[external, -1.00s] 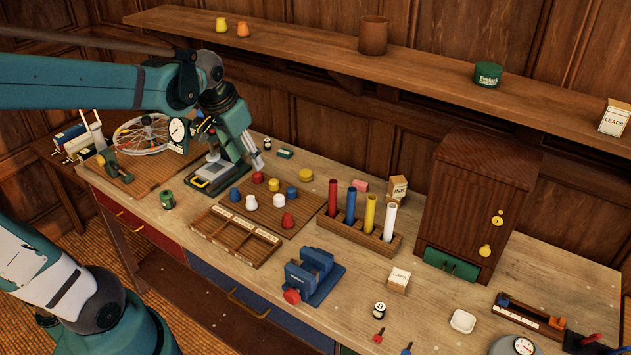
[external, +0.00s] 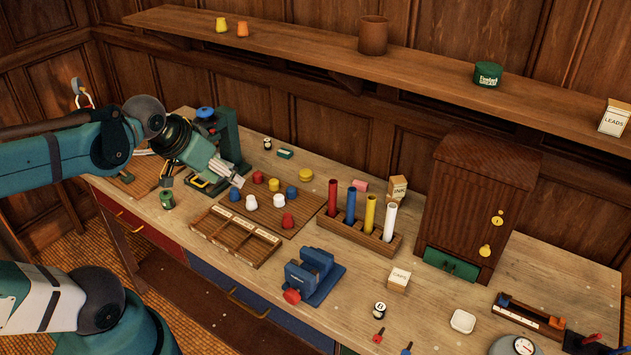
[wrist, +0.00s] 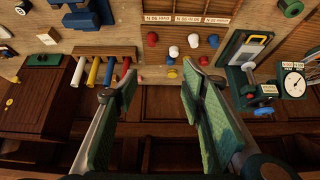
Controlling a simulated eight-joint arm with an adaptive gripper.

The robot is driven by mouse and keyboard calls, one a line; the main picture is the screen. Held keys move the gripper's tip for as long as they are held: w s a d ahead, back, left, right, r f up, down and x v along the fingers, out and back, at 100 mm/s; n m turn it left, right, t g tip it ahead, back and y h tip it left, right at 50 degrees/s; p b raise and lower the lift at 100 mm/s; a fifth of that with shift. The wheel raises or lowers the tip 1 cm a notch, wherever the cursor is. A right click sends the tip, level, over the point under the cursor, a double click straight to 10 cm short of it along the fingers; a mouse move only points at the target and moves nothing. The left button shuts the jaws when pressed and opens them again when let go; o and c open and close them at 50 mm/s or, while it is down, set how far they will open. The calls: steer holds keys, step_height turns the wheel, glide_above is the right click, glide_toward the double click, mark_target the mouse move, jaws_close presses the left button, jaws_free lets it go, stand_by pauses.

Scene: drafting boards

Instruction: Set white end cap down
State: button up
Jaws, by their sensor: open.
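Two white end caps stand apart among red, yellow and blue caps on a brown mat; in the external view one white cap (external: 250,202) is left and the other white cap (external: 279,201) right. The wrist view also shows two white caps (wrist: 173,51), one higher at right. My gripper (external: 239,182) is above the left end of the mat. In the wrist view my gripper (wrist: 158,77) is open, with nothing between its green-padded fingers. The caps appear beyond the fingertips, not touching them.
A labelled compartment tray (external: 238,234) lies in front of the mat. A wooden rack (external: 350,230) holding red, blue, yellow and white tubes stands to the right. A green press-like device (external: 229,140) stands close behind my gripper. A blue vise (external: 315,275) is at front.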

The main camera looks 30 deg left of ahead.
steer(key=shift+f, duration=0.1)
stand_by(0.7)
steer(key=n+t+y+b, duration=0.1)
steer(key=n+y+b, duration=0.25)
steer(key=b, duration=0.35)
glide_toward(278, 196)
steer(key=shift+a+f+n+b, duration=0.15)
steer(key=shift+f+n+b, duration=0.15)
steer(key=shift+f+n, duration=0.2)
stand_by(0.4)
steer(key=shift+b+x, duration=0.3)
steer(key=shift+x, duration=0.95)
steer(key=shift+w, duration=0.15)
steer(key=shift+b+x, duration=0.6)
steer(key=shift+x, duration=1.95)
steer(key=shift+w+r, duration=0.15)
